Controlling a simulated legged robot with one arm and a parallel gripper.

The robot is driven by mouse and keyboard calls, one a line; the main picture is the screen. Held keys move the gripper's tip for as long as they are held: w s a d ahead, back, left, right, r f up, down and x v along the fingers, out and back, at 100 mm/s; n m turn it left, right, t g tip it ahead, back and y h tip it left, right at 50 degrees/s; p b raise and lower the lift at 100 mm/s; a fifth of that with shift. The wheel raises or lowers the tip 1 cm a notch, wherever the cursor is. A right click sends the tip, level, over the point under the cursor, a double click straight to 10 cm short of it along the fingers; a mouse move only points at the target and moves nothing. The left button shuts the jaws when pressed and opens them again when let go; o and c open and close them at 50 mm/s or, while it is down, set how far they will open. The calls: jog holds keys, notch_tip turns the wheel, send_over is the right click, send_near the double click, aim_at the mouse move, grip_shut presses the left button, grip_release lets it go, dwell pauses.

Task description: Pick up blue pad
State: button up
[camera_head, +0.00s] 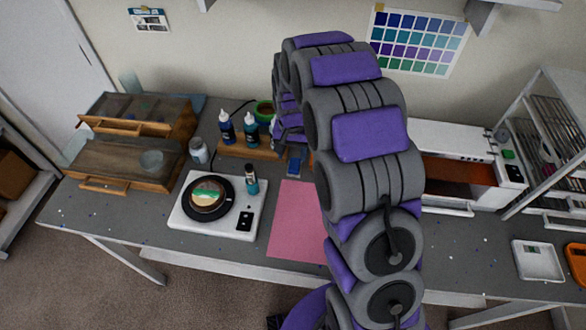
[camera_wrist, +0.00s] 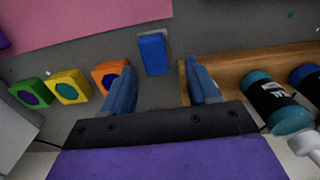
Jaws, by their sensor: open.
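The blue pad (camera_wrist: 153,53) is a small block on a grey backing, lying on the grey bench. It lies ahead of the gap between my fingertips in the wrist view, apart from both fingers. In the head view the blue pad (camera_head: 293,163) lies at the back edge of the pink mat, beside a wooden rack. My gripper (camera_wrist: 158,66) is open and empty, with its two blue fingers spread. In the head view my arm hides much of the bench, and the fingers do not show clearly.
A wooden rack (camera_wrist: 245,64) with bottles stands close to the right finger in the wrist view. Orange (camera_wrist: 110,72), yellow (camera_wrist: 67,86) and green (camera_wrist: 30,93) blocks lie at left. The pink mat (camera_head: 295,222) is clear where visible. A white turntable unit (camera_head: 183,220) stands left.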

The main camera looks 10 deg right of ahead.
aim_at(294, 163)
jog(key=f, duration=0.2)
jog(key=f+b, duration=0.1)
jog(key=d+f, duration=0.1)
jog(key=f, duration=0.1)
jog(key=shift+s+f+b, duration=0.15)
jog(key=shift+f+b, duration=0.15)
jog(key=shift+f, duration=0.05)
jog(key=shift+a, duration=0.2)
jog(key=shift+c, duration=0.6)
jog(key=shift+d, duration=0.1)
jog(key=c, duration=0.7)
jog(key=shift+r, duration=0.1)
jog(key=shift+r, duration=0.45)
notch_tip(294, 163, up, 3)
jog(key=shift+f+p, duration=0.1)
jog(key=shift+p, duration=0.6)
jog(key=s, duration=0.5)
jog(key=s+d+p, duration=0.1)
jog(key=s, duration=0.4)
jog(key=s+r+p, duration=0.1)
jog(key=s, duration=0.5)
jog(key=shift+d+r, duration=0.1)
jog(key=shift+d, duration=0.3)
